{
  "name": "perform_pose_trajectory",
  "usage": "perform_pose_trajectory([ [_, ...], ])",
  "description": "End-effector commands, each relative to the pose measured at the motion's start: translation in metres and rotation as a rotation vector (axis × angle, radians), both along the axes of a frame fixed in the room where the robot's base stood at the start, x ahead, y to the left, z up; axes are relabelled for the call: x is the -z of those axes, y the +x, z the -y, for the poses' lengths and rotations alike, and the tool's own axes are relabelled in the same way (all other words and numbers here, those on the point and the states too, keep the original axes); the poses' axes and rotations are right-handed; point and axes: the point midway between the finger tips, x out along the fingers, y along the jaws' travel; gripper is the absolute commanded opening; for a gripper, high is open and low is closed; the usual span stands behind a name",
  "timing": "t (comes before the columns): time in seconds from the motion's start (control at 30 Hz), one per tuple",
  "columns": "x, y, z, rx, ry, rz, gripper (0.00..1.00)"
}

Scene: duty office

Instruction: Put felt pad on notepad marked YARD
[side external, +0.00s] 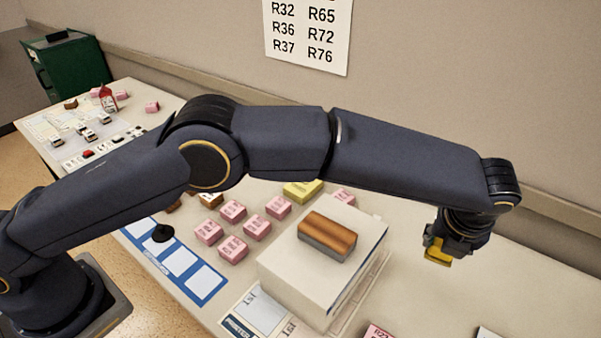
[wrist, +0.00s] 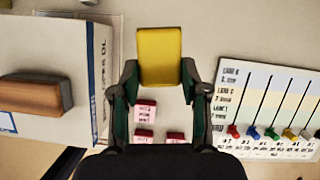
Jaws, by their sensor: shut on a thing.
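My gripper (side external: 441,246) is shut on a yellow pad, held above the right part of the table; in the wrist view the yellow pad (wrist: 160,56) is between the fingertips. Whether it is felt cannot be told. Several small pink pads with print, such as one pink pad (side external: 232,249), lie left of the white box, with others under the gripper in the wrist view (wrist: 145,109). A yellow printed pad (side external: 302,190) lies behind the box. The word YARD is not readable on any of them.
A white box (side external: 300,283) with a brown-topped grey block (side external: 327,236) on it stands mid-table, left of the gripper. A chart (wrist: 272,105) with coloured pegs lies right in the wrist view. The table (side external: 520,280) right of the box is mostly clear.

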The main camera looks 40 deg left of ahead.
Motion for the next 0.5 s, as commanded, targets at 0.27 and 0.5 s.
perform_pose_trajectory([
  [0.27,-0.057,0.002,-0.002,-0.002,-0.003,0.002,0.16],
  [0.5,-0.053,0.030,-0.051,-0.017,0.000,0.000,0.16],
])
